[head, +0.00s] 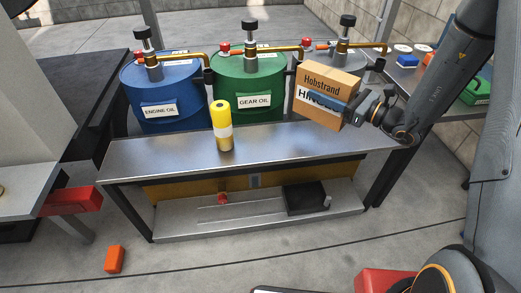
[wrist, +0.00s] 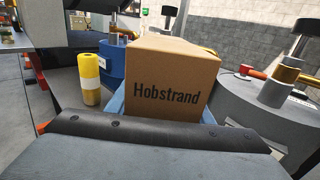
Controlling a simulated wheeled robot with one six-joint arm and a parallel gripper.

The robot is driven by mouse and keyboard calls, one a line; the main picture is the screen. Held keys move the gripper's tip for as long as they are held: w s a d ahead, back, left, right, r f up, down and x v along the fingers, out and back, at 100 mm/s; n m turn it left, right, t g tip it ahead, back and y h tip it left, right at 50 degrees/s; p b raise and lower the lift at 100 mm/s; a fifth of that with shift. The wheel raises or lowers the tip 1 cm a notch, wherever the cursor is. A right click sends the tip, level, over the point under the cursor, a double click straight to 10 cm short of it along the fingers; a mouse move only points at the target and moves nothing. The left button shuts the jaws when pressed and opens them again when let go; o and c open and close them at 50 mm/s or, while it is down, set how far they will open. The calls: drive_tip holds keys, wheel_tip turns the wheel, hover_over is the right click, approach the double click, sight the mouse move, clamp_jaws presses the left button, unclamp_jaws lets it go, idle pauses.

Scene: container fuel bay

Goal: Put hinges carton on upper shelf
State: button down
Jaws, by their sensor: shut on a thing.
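The hinges carton (head: 322,88) is a brown cardboard box marked "Hobstrand" and, partly covered, "HIN…" on its front. My gripper (head: 345,104) comes in from the right and is shut on it. The carton is held in front of the grey drum, above the back of the metal bench. In the wrist view the carton (wrist: 172,85) fills the middle, with a blue finger showing along its lower edge. The bench's upper shelf (head: 290,142) is a bare metal top apart from a yellow cylinder (head: 222,126) standing left of the carton.
A blue engine oil drum (head: 143,95), a green gear oil drum (head: 247,92) and a grey drum (wrist: 245,110) with taps stand behind the bench. The lower shelf (head: 255,217) bears a black box (head: 305,198) and a small red item. An orange block (head: 115,259) lies on the floor.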

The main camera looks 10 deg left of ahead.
sight(314, 115)
drive_tip(key=shift+w+a+f+n+g+y+b, duration=0.1)
drive_tip(key=shift+w+a+n+g+y+b, duration=0.35)
drive_tip(key=shift+w+a+b, duration=0.4)
drive_tip(key=shift+d+f, duration=0.15)
drive_tip(key=shift+f+b, duration=1.3)
drive_tip(key=shift+f, duration=3.45)
drive_tip(key=shift+f, duration=0.2)
drive_tip(key=c, duration=0.9)
unclamp_jaws()
